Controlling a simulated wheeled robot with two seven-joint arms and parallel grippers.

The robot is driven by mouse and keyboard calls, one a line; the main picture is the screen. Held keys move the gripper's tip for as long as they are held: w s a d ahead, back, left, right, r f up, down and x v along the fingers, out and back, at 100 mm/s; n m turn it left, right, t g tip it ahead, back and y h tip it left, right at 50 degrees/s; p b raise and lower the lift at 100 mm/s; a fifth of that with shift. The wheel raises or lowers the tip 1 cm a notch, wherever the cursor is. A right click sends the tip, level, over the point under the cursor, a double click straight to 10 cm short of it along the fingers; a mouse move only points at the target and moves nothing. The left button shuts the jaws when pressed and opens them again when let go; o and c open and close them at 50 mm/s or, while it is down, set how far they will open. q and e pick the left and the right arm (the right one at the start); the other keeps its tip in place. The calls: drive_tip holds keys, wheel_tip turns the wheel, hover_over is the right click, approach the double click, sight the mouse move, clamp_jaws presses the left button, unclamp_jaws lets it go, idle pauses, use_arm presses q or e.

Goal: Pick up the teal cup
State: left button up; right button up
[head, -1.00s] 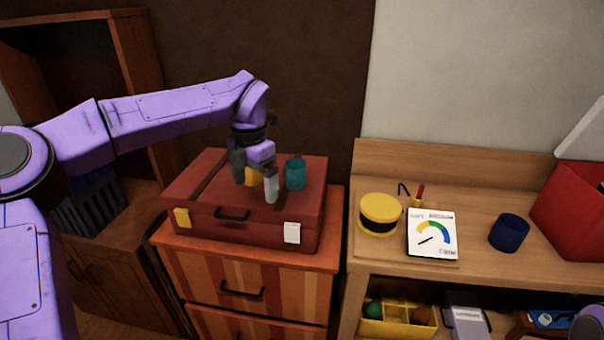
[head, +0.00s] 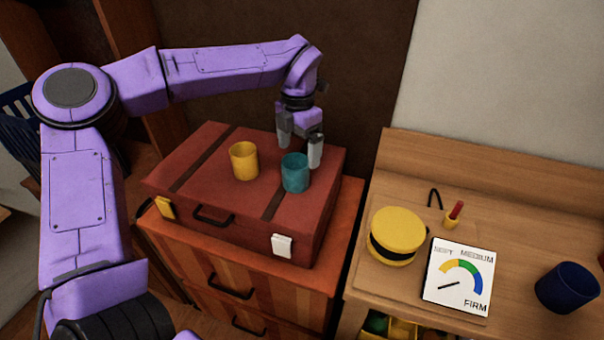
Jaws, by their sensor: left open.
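The teal cup (head: 295,174) stands upright on the red suitcase (head: 215,230), right of its middle. A yellow cup (head: 243,160) stands on the suitcase just to its left. My left gripper (head: 299,156) points down, open, at the teal cup's back edge. One finger is at the cup's upper right and the other is behind its upper left in the picture. I cannot tell whether either finger touches the cup. My right gripper is not in view.
The suitcase lies on a striped wooden drawer cabinet (head: 235,285). To the right, a wooden bench (head: 480,185) carries a yellow-and-black round tin (head: 397,236), a firmness gauge card (head: 457,276) and a dark blue cup (head: 567,287). The suitcase's left part is clear.

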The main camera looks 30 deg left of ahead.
sight(297, 171)
use_arm(q)
drive_tip(key=shift+s+f, duration=0.4)
drive_tip(key=shift+s, duration=0.05)
drive_tip(key=shift+s+f, duration=0.25)
drive_tip(key=shift+f, duration=0.05)
drive_tip(key=f, duration=0.1)
drive_tip(key=f+p, duration=0.1)
drive_tip(key=f, duration=0.1)
drive_tip(key=w+f+p, duration=0.1)
drive_tip(key=f, duration=0.1)
drive_tip(key=shift+s+f, duration=0.1)
drive_tip(key=shift+f, duration=0.2)
drive_tip(key=shift+s+r, duration=0.1)
drive_tip(key=shift+s, duration=0.15)
drive_tip(key=shift+w, duration=0.1)
drive_tip(key=c, duration=1)
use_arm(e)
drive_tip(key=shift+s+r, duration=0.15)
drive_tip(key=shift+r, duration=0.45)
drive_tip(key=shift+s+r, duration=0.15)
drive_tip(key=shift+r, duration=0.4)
